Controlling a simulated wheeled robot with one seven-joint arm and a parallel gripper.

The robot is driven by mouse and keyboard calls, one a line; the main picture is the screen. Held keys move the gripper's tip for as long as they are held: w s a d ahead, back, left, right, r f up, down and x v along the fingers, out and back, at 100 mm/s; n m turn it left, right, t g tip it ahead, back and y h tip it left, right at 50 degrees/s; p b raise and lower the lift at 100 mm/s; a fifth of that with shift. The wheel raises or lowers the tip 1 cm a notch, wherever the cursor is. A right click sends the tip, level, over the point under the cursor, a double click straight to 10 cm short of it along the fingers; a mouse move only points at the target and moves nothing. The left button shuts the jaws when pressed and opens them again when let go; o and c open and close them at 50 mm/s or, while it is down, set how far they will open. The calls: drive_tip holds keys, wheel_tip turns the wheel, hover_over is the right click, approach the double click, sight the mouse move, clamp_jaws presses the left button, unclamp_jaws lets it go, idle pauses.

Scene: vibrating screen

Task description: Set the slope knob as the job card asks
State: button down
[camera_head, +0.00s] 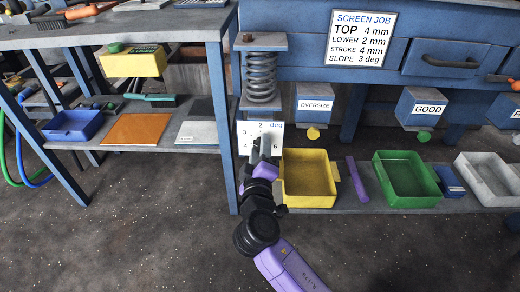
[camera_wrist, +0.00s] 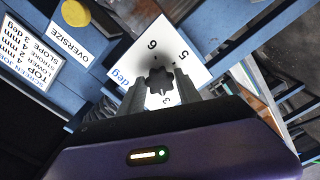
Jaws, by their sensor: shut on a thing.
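The job card (camera_head: 361,39) on the blue machine reads top 4 mm, lower 2 mm, stroke 4 mm, slope 3 deg. It also shows rotated in the wrist view (camera_wrist: 31,56). The white slope dial (camera_head: 274,128), marked "deg", sits below the coil spring; its plate also shows in the wrist view (camera_wrist: 185,42). The dark lobed slope knob (camera_wrist: 160,80) is at the middle of the plate, between my fingers. My gripper (camera_head: 262,152) is shut on the knob, also seen in the wrist view (camera_wrist: 160,94). I cannot tell which number the knob points to.
A coil spring (camera_head: 261,77) stands just above the dial. A yellow bin (camera_head: 308,202) is close to the right of my gripper, with a green bin (camera_head: 437,192) farther right. The blue table leg (camera_head: 220,130) is close on the left. Bare floor lies in front.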

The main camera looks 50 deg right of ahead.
drive_tip(key=shift+f, duration=0.1)
drive_tip(key=c, duration=0.9)
unclamp_jaws()
drive_tip(key=shift+p+v, duration=0.85)
drive_tip(key=shift+v, duration=3.05)
